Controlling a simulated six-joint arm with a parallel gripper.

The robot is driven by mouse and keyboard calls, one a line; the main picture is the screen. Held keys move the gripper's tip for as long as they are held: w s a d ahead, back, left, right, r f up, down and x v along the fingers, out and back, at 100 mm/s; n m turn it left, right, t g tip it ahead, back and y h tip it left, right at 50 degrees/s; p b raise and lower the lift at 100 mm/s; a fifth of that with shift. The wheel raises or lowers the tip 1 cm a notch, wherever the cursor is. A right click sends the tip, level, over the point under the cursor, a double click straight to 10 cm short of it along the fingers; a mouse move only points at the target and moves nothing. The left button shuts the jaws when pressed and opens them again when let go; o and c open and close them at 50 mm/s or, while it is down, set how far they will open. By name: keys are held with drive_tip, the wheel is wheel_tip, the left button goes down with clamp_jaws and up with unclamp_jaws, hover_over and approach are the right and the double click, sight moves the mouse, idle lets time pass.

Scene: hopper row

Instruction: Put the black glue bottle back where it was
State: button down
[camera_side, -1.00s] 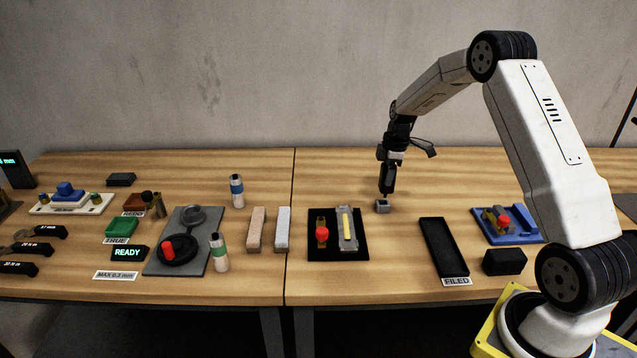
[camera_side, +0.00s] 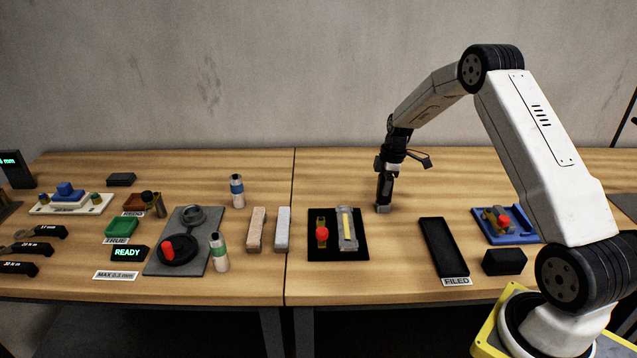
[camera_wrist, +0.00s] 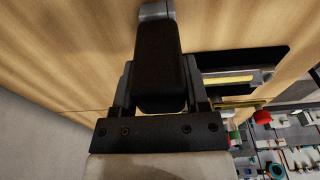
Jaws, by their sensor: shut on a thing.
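My gripper (camera_side: 384,195) points straight down near the table, right of the black mat, and is shut. In the wrist view the black glue bottle (camera_wrist: 158,65) is between the two fingers, dark and block-like. Its far end meets a small grey holder (camera_wrist: 155,10). In the side view the holder (camera_side: 383,209) shows only a little under the gripper. The bottle's lower end is at the holder; I cannot tell how deep it sits. In the side view the bottle can hardly be told apart from the dark fingers.
A black mat (camera_side: 318,255) with a red-knobbed tool and a grey block lies to the left. A black tray (camera_side: 443,245) labelled FILED, a black block (camera_side: 504,262) and a blue tray (camera_side: 500,238) stand to the right. The table behind my gripper is clear.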

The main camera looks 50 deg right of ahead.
drive_tip(key=shift+f, duration=0.25)
drive_tip(key=shift+c, duration=0.4)
unclamp_jaws()
drive_tip(key=r, duration=0.8)
drive_tip(key=s+d+r, duration=0.1)
drive_tip(key=r, duration=0.3)
drive_tip(key=shift+r, duration=0.3)
drive_tip(key=shift+a, duration=0.1)
drive_tip(key=s+a+f+m, duration=0.1)
drive_tip(key=s+a+m, duration=0.2)
drive_tip(key=s+a, duration=0.3)
drive_tip(key=s+a+f+m+t, duration=0.1)
drive_tip(key=s+a+m, duration=0.2)
drive_tip(key=a, duration=0.9)
drive_tip(key=s+a+f+m+h, duration=0.1)
drive_tip(key=s+a+m, duration=0.2)
drive_tip(key=s+a, duration=0.5)
drive_tip(key=shift+s+a+t, duration=0.3)
drive_tip(key=shift+a, duration=0.65)
